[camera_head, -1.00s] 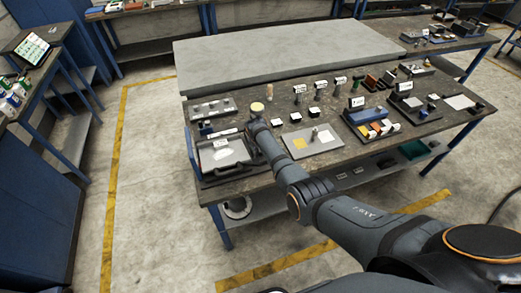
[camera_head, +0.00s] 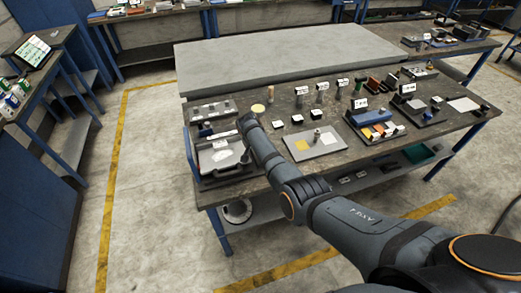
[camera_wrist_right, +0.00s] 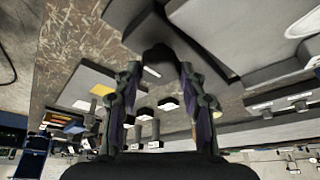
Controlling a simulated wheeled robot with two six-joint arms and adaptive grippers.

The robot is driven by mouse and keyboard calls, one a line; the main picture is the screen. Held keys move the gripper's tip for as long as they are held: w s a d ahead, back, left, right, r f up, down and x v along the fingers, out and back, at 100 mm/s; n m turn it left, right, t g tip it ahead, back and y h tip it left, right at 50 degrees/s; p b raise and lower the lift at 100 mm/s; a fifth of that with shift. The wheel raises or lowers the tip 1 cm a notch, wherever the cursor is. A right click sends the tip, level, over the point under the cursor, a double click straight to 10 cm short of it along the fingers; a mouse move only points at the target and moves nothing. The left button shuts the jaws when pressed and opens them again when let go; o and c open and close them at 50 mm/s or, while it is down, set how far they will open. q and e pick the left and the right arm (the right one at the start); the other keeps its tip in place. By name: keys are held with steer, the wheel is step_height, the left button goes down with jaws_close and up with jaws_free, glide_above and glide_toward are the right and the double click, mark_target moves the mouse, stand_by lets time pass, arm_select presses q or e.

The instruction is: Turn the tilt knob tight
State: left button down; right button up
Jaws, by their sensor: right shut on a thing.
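My right gripper (camera_wrist_right: 158,78) shows in the wrist view with its two fingers on either side of a dark, rounded knob-like piece (camera_wrist_right: 156,57). The fingers are closed on this piece near its lower part. In the head view my right gripper (camera_head: 245,122) is at the right side of the black-framed tray fixture on the bench, and it hides what it holds. I cannot make out the knob's markings or whether it is tight. My left gripper is in neither view.
The black-framed tray (camera_head: 220,155) lies left of my gripper. A grey plate (camera_head: 318,144) with a yellow square lies to the right, with small blocks behind it. A yellow disc (camera_head: 258,108) is just behind my gripper. A raised grey slab (camera_head: 285,62) fills the bench's back.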

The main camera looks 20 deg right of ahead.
steer(key=o, duration=1.1)
steer(key=shift+o, duration=0.2)
steer(key=shift+r, duration=0.1)
steer(key=v, duration=1.1)
steer(key=shift+s+a+r, duration=0.15)
steer(key=shift+a+r, duration=0.05)
steer(key=shift+r, duration=0.15)
